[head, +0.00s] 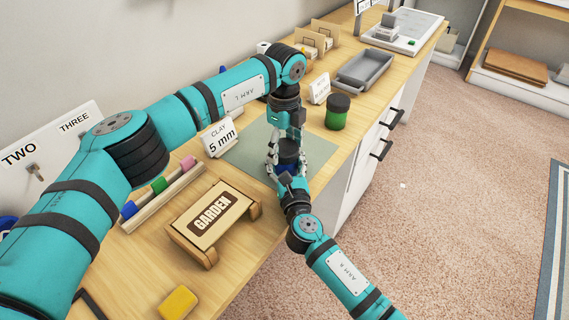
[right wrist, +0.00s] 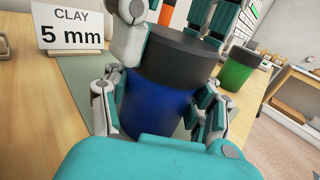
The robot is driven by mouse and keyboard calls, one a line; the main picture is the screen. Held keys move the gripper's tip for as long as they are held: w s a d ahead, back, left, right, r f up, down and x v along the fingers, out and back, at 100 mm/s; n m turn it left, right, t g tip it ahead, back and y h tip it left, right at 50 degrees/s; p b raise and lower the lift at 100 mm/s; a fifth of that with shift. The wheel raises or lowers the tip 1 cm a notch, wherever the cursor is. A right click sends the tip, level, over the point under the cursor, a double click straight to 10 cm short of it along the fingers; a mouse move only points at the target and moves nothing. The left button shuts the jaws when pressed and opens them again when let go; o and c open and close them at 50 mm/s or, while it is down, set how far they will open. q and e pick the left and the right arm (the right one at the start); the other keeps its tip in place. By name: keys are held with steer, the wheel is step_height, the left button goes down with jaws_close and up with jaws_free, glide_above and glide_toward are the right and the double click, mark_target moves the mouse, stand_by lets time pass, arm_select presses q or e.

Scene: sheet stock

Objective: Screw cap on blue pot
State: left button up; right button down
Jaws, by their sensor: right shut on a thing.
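The blue pot (right wrist: 155,105) stands on the grey-green mat (head: 245,150); it also shows in the head view (head: 288,169). My right gripper (head: 289,181) is shut on its body from the near side. The dark cap (right wrist: 178,55) sits on top of the pot with no clear gap; whether it is threaded cannot be told. My left gripper (head: 286,148) points down from above, with fingers on both sides of the cap. The frames do not settle whether these fingers grip the cap or stand loosely around it.
A green pot with a dark lid (head: 337,112) stands behind, right of the mat. A "CLAY 5 mm" card (head: 220,137), a wooden GARDEN stand (head: 213,214) and a yellow block (head: 178,303) lie left and nearer. A grey tray (head: 364,69) is farther back. The bench edge runs close right.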

arm_select(q)
steer(key=c, duration=0.7)
steer(key=m, duration=1.4)
steer(key=shift+m, duration=0.4)
steer(key=m, duration=0.6)
steer(key=shift+m, duration=0.4)
steer(key=m, duration=0.4)
steer(key=shift+m, duration=0.3)
steer(key=m, duration=0.2)
steer(key=shift+m, duration=0.4)
steer(key=o, duration=1.4)
